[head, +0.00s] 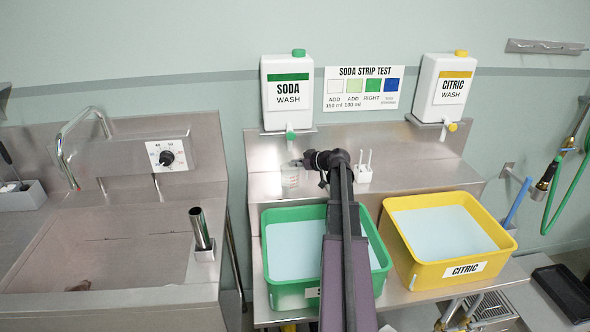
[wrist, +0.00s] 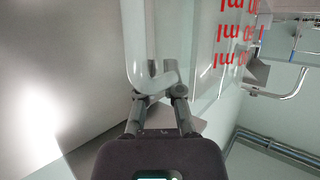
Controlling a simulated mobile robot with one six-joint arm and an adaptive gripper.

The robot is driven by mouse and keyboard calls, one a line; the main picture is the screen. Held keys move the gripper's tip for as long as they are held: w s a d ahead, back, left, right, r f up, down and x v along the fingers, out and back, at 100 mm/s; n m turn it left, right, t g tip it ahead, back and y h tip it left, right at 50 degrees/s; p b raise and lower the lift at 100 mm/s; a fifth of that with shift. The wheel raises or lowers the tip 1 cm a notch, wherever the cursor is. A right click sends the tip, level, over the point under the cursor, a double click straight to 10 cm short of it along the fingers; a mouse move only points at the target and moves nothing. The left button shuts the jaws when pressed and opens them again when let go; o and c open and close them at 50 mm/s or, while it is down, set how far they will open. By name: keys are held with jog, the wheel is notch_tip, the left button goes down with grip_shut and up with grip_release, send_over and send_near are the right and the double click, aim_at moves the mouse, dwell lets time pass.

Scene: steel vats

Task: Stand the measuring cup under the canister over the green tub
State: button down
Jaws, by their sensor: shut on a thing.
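The clear measuring cup (head: 290,178) with red ml markings is at the steel ledge behind the green tub (head: 291,299), roughly below the green tap (head: 290,134) of the SODA WASH canister (head: 288,98). In the wrist view the cup (wrist: 205,50) fills the upper middle, with its pale handle (wrist: 136,50) between my fingers. My gripper (wrist: 160,92) is shut on that handle. In the head view my gripper (head: 310,162) is just right of the cup. I cannot tell whether the cup's base touches the ledge.
A CITRIC WASH canister (head: 441,87) with a yellow tap hangs at right, above the yellow tub (head: 456,270). A small white holder (head: 364,174) stands on the ledge close right of my gripper. A strip test chart (head: 364,88) is on the wall. A sink (head: 100,250) lies at left.

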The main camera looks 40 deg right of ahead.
jog(key=shift+f, duration=0.4)
jog(key=c, duration=0.8)
grip_release()
jog(key=shift+r, duration=0.1)
jog(key=shift+r, duration=0.15)
jog(key=shift+s+d+r, duration=0.1)
jog(key=shift+s+r, duration=0.05)
jog(key=shift+s, duration=0.15)
jog(key=shift+p+v, duration=2.3)
jog(key=shift+v, duration=3.35)
